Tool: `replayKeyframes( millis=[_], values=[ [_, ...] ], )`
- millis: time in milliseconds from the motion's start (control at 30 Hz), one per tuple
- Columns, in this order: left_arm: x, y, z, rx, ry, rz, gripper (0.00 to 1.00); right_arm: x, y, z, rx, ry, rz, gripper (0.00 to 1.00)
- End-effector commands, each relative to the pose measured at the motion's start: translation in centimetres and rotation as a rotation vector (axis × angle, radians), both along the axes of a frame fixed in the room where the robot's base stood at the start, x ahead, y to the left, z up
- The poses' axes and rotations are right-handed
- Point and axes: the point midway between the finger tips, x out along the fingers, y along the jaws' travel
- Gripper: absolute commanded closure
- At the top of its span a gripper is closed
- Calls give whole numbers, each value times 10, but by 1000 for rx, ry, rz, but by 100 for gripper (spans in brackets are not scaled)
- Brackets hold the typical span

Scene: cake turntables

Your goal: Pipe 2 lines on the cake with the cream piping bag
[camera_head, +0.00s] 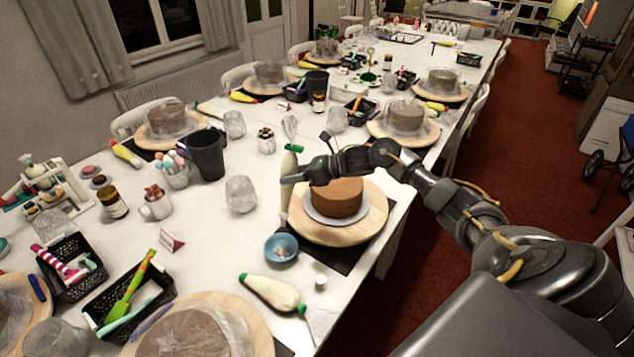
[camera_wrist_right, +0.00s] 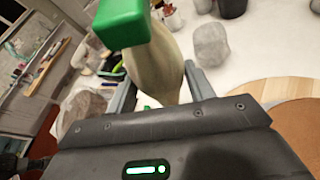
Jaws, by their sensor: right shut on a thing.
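The brown cake (camera_head: 336,198) sits on a grey plate on a round wooden turntable (camera_head: 372,222). My right gripper (camera_head: 289,180) is shut on a cream piping bag (camera_head: 287,203) with a green end. The bag is roughly upright just left of the cake, green end up, its lower end close to the blue bowl (camera_head: 271,249). In the right wrist view the bag (camera_wrist_right: 158,72) stands between the fingers, with its green end (camera_wrist_right: 122,20) near the camera. Whether its lower tip touches anything is unclear. No marks show on the visible part of the cake. My left gripper is out of view.
Another cream piping bag (camera_head: 272,292) with green ends lies in front of the bowl. A clear glass (camera_head: 241,194), a dark cup (camera_head: 206,156) and black baskets (camera_head: 130,299) stand to the left. Other wrapped cakes line the long table.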

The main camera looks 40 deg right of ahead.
Motion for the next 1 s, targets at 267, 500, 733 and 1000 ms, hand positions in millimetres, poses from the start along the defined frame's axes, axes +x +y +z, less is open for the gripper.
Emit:
replayKeyframes(
  millis=[267, 500, 733, 1000],
  values=[
    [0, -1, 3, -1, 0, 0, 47, 58, 26, 62, -395, -135, -62, 55],
    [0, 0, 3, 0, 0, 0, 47, 82, -19, 60, -715, -141, -277, 55],
    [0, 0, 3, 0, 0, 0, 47, 79, -53, 56, -922, -134, -364, 55],
    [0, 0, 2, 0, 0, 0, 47, 78, -54, 55, -977, -142, -359, 55]
  ],
)
